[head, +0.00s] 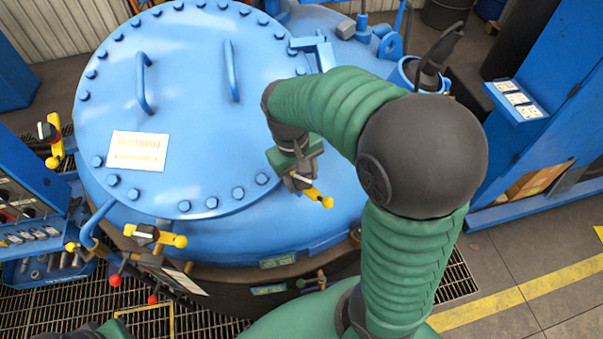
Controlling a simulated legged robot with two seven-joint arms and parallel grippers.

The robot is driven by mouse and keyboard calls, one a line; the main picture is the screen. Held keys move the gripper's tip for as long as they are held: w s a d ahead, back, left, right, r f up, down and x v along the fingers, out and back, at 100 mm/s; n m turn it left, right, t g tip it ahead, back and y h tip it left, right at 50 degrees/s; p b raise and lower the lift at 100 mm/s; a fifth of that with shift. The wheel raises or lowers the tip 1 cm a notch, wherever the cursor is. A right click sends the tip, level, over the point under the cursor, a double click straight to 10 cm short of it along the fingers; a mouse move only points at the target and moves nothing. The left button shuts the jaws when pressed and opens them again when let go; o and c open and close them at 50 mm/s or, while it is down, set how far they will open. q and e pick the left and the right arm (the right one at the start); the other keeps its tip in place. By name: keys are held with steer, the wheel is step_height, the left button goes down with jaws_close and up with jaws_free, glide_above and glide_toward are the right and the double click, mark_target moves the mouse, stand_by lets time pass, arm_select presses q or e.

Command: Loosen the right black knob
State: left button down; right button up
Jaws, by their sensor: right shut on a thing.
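The blue round furnace lid (190,110) fills the middle of the head view. My right gripper (298,181) reaches down at the lid's right front edge. It is shut on the right black knob, which is mostly hidden by the gripper. A yellow clamp arm (318,196) sticks out just beside the gripper, to the lower right. Another black knob (146,231) on a yellow clamp (172,239) sits at the lid's front left. A further black knob with a yellow clamp (53,150) is at the far left. My left gripper is not in view.
Bolts ring the lid, and two handles (143,84) rise from it. A white label (138,150) is on the lid. Red-tipped levers (115,281) and a small valve (313,282) are at the front. A blue cabinet (535,100) stands at right. Open floor lies at lower right.

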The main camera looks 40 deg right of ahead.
steer(key=n+h+p, duration=0.1)
steer(key=n+h, duration=0.1)
steer(key=n, duration=0.2)
steer(key=shift+a, duration=0.1)
steer(key=n+h, duration=0.1)
steer(key=n, duration=0.1)
steer(key=n+h, duration=0.1)
steer(key=n, duration=0.2)
steer(key=shift+a+n+t, duration=0.1)
steer(key=shift+n+t, duration=0.2)
steer(key=shift+t, duration=0.1)
steer(key=o, duration=1.4)
steer(key=shift+c, duration=0.2)
steer(key=b+v, duration=0.2)
steer(key=v, duration=1.4)
steer(key=shift+a+r, duration=0.3)
steer(key=shift+d, duration=0.1)
